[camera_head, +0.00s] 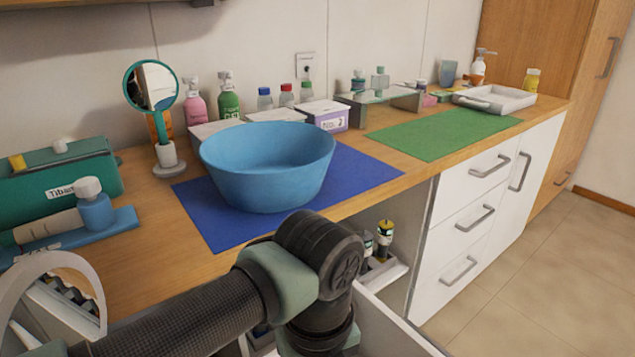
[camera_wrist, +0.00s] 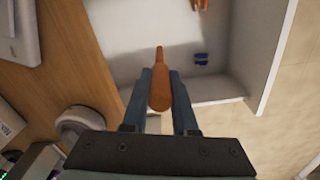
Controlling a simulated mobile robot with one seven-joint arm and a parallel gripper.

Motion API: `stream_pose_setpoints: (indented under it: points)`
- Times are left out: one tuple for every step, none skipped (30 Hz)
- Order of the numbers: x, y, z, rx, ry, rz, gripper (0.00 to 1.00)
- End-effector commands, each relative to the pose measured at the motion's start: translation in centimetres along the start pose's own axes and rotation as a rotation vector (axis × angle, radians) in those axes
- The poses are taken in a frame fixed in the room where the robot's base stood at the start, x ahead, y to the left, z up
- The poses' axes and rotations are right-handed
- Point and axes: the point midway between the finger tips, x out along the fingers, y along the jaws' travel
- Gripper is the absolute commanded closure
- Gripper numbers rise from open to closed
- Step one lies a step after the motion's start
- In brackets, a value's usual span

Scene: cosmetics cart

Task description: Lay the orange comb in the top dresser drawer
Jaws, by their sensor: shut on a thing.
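The orange comb (camera_wrist: 161,92) is in the wrist view, its narrow end pointing up the picture. My gripper (camera_wrist: 163,76) is shut on it, one dark finger on each side. Beyond the comb is an open white drawer (camera_wrist: 262,62), seen from above. The comb looks to be over its near end; I cannot tell how high or whether it touches. In the head view a white panel (camera_head: 392,330), apparently of the open drawer, shows at the bottom. My gripper and the comb are hidden there behind my arm.
A small blue thing (camera_wrist: 200,57) and an orange thing (camera_wrist: 202,4) lie in the drawer. The wooden counter (camera_head: 150,235) holds a blue basin (camera_head: 265,185) close to my arm and a round mirror (camera_head: 152,88). Several white drawers (camera_head: 475,218) at right are shut.

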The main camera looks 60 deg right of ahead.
Motion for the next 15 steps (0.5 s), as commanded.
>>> stream_pose_setpoints:
  points:
    - [0.5, 0.0, 0.0, 0.000, 0.000, 0.000, 1.00]
    - [0.7, 0.0, 0.0, 0.000, 0.000, 0.000, 1.00]
    - [0.9, 0.0, 0.0, 0.000, 0.000, 0.000, 1.00]
    - [1.0, 0.0, 0.0, 0.000, 0.000, 0.000, 1.00]
    - [1.2, 0.0, 0.0, 0.000, 0.000, 0.000, 1.00]
    - [1.4, 0.0, 0.0, 0.000, 0.000, 0.000, 1.00]
    - [1.5, 0.0, 0.0, 0.000, 0.000, 0.000, 1.00]
    - [1.6, 0.0, 0.0, 0.000, 0.000, 0.000, 1.00]
    - [1.8, 0.0, 0.0, 0.000, 0.000, 0.000, 1.00]
    - [2.0, 0.0, 0.0, 0.000, 0.000, 0.000, 1.00]
    - [2.1, 0.0, 0.0, 0.000, 0.000, 0.000, 1.00]
    - [2.3, 0.0, 0.0, 0.000, 0.000, 0.000, 1.00]
    - [2.5, 0.0, 0.0, 0.000, 0.000, 0.000, 1.00]
    - [2.6, 0.0, 0.0, 0.000, 0.000, 0.000, 1.00]
    - [2.8, 0.0, 0.0, 0.000, 0.000, 0.000, 1.00]
